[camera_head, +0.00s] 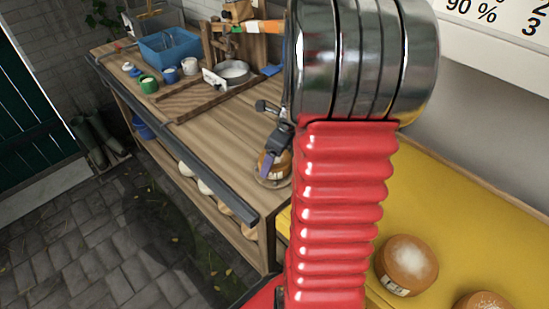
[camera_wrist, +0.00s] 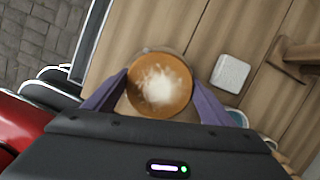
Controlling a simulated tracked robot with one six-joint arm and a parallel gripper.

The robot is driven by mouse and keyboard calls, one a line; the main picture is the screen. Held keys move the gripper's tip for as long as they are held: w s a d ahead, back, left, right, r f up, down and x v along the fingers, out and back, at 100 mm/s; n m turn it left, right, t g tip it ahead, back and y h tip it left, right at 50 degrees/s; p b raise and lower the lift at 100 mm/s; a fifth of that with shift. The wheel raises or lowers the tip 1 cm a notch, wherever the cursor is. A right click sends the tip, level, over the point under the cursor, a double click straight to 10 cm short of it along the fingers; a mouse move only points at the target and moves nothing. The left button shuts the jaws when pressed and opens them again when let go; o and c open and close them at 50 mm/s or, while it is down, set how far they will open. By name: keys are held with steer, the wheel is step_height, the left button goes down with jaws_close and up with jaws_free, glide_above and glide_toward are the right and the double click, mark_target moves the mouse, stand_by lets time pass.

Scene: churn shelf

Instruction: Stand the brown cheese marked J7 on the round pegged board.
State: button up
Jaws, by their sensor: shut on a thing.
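A brown round cheese (camera_wrist: 160,86) with a pale dusted top is between the two purple fingers of my gripper (camera_wrist: 158,79), which is shut on it. In the head view the same cheese (camera_head: 283,166) is partly hidden by my gripper (camera_head: 267,163) and arm. Its label is too small to read. The round board (camera_head: 261,181) shows as a pale rim just under the cheese, at the near end of the wooden bench. I cannot tell whether the cheese rests on it or hangs just above. Its pegs are not clearly seen.
Two brown cheeses (camera_head: 406,264) (camera_head: 482,302) stand on the yellow surface (camera_head: 450,220) at right. A blue tub (camera_head: 172,48), cups (camera_head: 149,84) and a metal pan (camera_head: 233,72) stand farther back on the bench (camera_head: 215,120). A white square block (camera_wrist: 230,73) lies near the cheese.

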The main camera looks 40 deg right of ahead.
steer(key=shift+f, duration=0.55)
stand_by(0.6)
steer(key=o, duration=1.5)
steer(key=shift+c, duration=0.2)
steer(key=v, duration=1.3)
steer(key=shift+s+r, duration=0.2)
steer(key=shift+r, duration=0.1)
